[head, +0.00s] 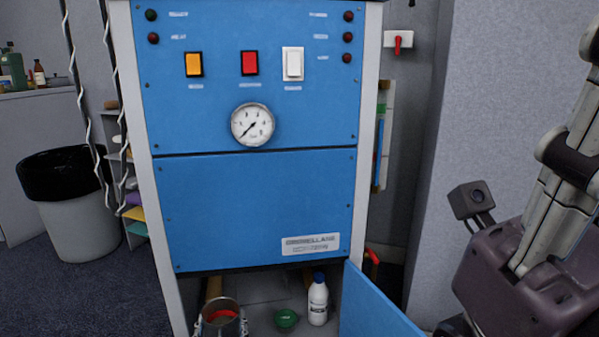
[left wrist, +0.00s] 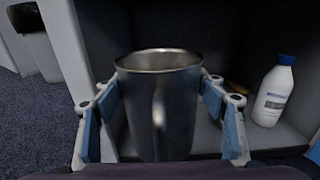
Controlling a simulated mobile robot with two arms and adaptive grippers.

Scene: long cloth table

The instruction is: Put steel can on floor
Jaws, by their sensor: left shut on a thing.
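The steel can (head: 222,303) is a grey metal mug-like can, upright, at the bottom of the head view by the cabinet's left post. In the left wrist view the can (left wrist: 158,100) fills the middle, with its handle facing the camera. My left gripper (left wrist: 160,95) has one blue-padded finger on each side of the can and is shut on it. In the head view this gripper (head: 221,322) shows only partly around the can at the lower edge. The can's underside is hidden. My right arm shows at the right, with its fingers out of the picture.
The blue cabinet (head: 255,205) has its lower compartment open. Inside stand a white bottle (head: 318,300) and a green bowl-like item (head: 287,320). The blue door (head: 375,308) stands open at the right. A bin (head: 75,205) stands left on dark carpet floor (head: 90,297), which looks clear in front.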

